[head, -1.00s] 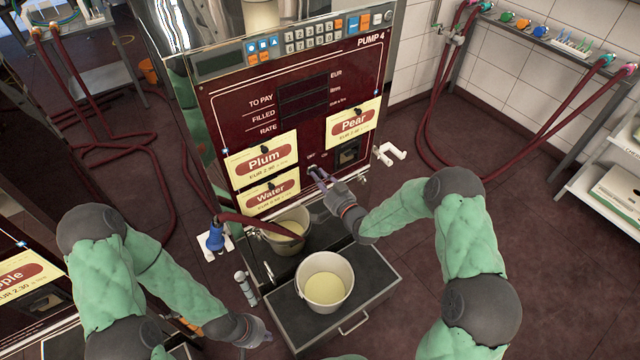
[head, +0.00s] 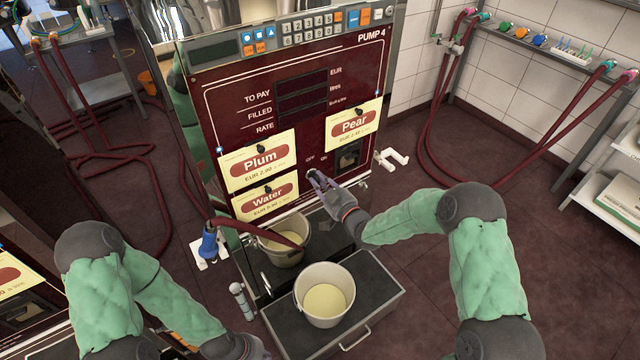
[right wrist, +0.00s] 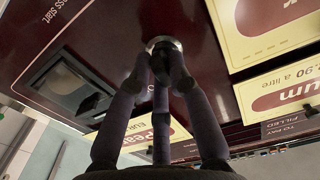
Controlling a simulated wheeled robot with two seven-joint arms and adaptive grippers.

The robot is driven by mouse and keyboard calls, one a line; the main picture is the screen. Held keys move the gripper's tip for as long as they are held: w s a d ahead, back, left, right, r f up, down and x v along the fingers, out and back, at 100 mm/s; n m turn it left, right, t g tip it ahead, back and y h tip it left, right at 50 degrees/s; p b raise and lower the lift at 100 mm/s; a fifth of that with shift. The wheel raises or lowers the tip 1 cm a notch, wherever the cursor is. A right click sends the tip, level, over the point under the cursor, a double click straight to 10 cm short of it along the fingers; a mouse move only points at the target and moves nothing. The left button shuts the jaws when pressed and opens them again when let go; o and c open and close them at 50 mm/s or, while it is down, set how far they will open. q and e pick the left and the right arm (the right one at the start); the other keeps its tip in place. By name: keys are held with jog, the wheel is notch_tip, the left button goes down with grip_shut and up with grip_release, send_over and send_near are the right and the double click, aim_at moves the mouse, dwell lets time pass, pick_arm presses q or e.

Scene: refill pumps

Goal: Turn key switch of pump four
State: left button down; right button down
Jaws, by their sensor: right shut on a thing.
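Pump 4 (head: 228,103) stands in front of me, a dark red panel with a keypad on top. Its key switch (head: 311,172) sits low on the panel between the OFF and ON marks, right of the Plum and Water cards. My right gripper (head: 317,180) is at the switch with its fingers shut on it. In the right wrist view the switch's round metal collar (right wrist: 164,41) shows behind the closed fingertips (right wrist: 160,66), which hide the key part. My left gripper (head: 262,352) is low at the bottom edge, away from the pump; its fingers are not clear.
A bucket of pale liquid (head: 344,281) stands on the grey drawer box below the panel. Another bucket (head: 277,252) stands behind it, with a dark red hose and blue nozzle (head: 209,243) to its left. A white hook (head: 392,157) juts out at right.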

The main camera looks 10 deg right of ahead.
dwell(0.3)
jog(key=c, duration=1.1)
grip_release()
jog(key=shift+c, duration=0.2)
jog(key=v, duration=1.2)
jog(key=shift+f, duration=0.1)
